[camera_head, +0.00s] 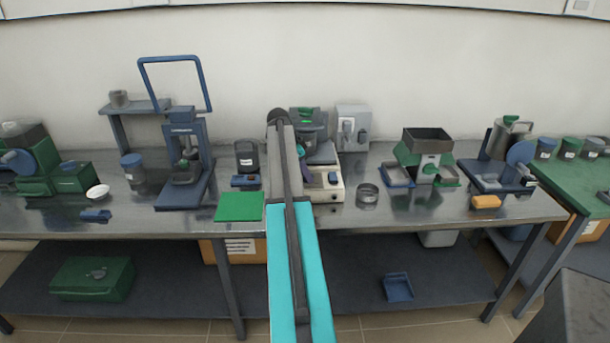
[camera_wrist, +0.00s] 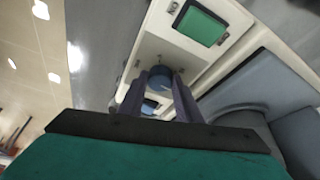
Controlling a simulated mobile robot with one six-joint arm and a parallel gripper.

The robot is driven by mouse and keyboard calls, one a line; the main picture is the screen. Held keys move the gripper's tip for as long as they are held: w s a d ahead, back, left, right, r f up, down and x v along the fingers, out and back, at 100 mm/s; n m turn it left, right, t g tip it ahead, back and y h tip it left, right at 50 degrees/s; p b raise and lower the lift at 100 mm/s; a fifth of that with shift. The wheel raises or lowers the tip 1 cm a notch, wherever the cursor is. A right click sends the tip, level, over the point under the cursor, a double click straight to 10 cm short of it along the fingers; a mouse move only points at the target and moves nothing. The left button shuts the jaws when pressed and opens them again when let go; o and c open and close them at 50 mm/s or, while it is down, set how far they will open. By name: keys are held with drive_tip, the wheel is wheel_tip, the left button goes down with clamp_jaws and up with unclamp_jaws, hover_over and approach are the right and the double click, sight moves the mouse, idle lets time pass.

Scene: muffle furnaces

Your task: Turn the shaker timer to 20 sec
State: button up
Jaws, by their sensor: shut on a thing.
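The shaker is a cream-coloured unit; its front (camera_head: 328,195) shows just right of my arm in the head view. A second blue part (camera_wrist: 149,107) shows between the fingers, lower in the picture. The knob's marks and setting are too small to read.
A green mat (camera_head: 239,207) lies left of my arm. A round metal tin (camera_head: 367,195) stands right of the shaker, and a grey box (camera_head: 352,127) stands behind. A blue press (camera_head: 184,160) stands to the left and a green-and-grey splitter (camera_head: 425,155) to the right.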

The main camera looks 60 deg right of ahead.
drive_tip(key=shift+s+d, duration=0.15)
drive_tip(key=shift+s, duration=0.1)
drive_tip(key=o, duration=1.1)
drive_tip(key=shift+c, duration=0.2)
drive_tip(key=shift+w, duration=0.1)
drive_tip(key=shift+r, duration=0.1)
drive_tip(key=shift+v, duration=0.8)
drive_tip(key=b+v, duration=0.2)
drive_tip(key=v, duration=1)
